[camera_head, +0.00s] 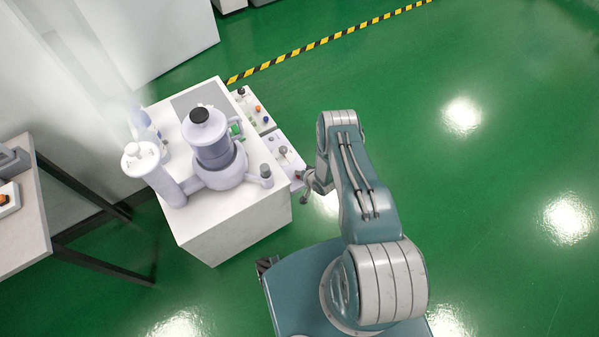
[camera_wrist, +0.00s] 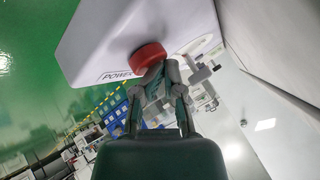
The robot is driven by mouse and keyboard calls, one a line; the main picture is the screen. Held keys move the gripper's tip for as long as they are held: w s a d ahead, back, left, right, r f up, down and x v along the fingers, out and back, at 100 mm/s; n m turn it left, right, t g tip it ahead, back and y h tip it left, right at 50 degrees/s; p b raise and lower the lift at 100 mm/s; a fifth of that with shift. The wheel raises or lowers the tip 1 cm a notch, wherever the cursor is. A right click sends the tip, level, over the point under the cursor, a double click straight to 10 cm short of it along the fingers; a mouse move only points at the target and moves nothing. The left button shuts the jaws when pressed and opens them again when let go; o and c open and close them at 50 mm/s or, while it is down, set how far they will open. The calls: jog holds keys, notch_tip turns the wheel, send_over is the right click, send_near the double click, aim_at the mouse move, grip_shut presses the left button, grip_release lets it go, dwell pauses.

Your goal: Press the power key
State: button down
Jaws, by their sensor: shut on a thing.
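The power key is a round red button (camera_wrist: 148,57) on a white panel (camera_wrist: 105,40), with the printed word POWER beside it in the wrist view. In the head view a small red spot of it (camera_head: 299,174) shows at the right edge of the white unit (camera_head: 270,143). My gripper (camera_wrist: 160,72) has its fingers drawn together, with the tips right against the red key and covering its lower right edge. In the head view my gripper (camera_head: 307,179) is beside that unit's right side. How far the key is pushed in cannot be told.
A white block-shaped stand (camera_head: 235,225) carries a grey-white device with a black-topped cylinder (camera_head: 210,125). Another panel with coloured knobs (camera_head: 252,108) is behind the unit. A table (camera_head: 25,230) stands at the left. The green floor to the right is clear.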

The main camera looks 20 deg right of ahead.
jog(key=shift+s+a+f, duration=0.15)
jog(key=shift+s+f, duration=0.1)
jog(key=shift+s, duration=0.2)
jog(key=shift+s+r, duration=0.1)
jog(key=shift+r, duration=0.2)
jog(key=shift+w+r, duration=0.2)
jog(key=shift+r, duration=1.35)
jog(key=shift+w+r, duration=0.15)
jog(key=shift+r, duration=1.4)
jog(key=shift+w, duration=0.1)
